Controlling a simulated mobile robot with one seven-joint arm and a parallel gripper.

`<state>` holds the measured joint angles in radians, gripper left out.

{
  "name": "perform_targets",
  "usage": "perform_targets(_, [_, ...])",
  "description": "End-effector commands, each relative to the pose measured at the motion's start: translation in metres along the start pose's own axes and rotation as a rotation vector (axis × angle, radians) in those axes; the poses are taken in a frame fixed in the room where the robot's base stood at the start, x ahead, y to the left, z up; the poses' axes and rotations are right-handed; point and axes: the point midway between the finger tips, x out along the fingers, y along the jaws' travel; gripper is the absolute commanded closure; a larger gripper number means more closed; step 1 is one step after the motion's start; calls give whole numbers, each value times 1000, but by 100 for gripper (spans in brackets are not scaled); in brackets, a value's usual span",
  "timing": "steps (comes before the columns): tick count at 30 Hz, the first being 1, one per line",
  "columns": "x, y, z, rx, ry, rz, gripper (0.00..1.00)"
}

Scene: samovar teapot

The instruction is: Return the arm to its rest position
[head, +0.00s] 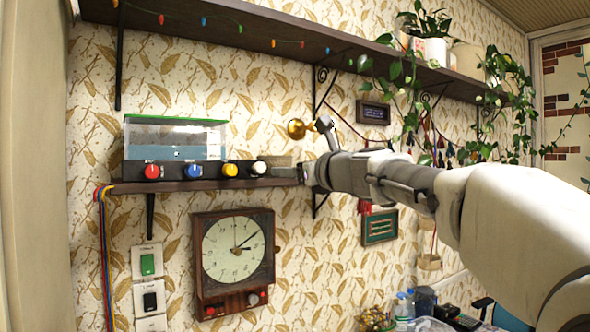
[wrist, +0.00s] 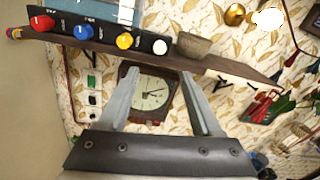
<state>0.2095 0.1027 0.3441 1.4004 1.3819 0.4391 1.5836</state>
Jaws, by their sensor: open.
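My gripper (head: 292,173) is at the right end of the small wall shelf (head: 215,184) in the head view, with my arm reaching in from the right. In the wrist view my gripper (wrist: 160,74) has its two fingers apart with nothing held between them. A small grey-brown bowl (wrist: 193,45) stands on the shelf beyond the fingertips. Whether a finger touches the shelf edge cannot be told.
A control box (head: 175,139) with coloured knobs stands on the shelf. A wooden clock (head: 233,250) hangs below. A gold ball (head: 297,128) is just above my wrist. An upper shelf (head: 260,30) with trailing plants (head: 405,85) runs overhead.

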Motion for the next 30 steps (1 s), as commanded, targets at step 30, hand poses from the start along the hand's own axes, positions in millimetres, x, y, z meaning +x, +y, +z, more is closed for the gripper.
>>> perform_targets(30, [-99, 74, -99, -934, 318, 237, 34])
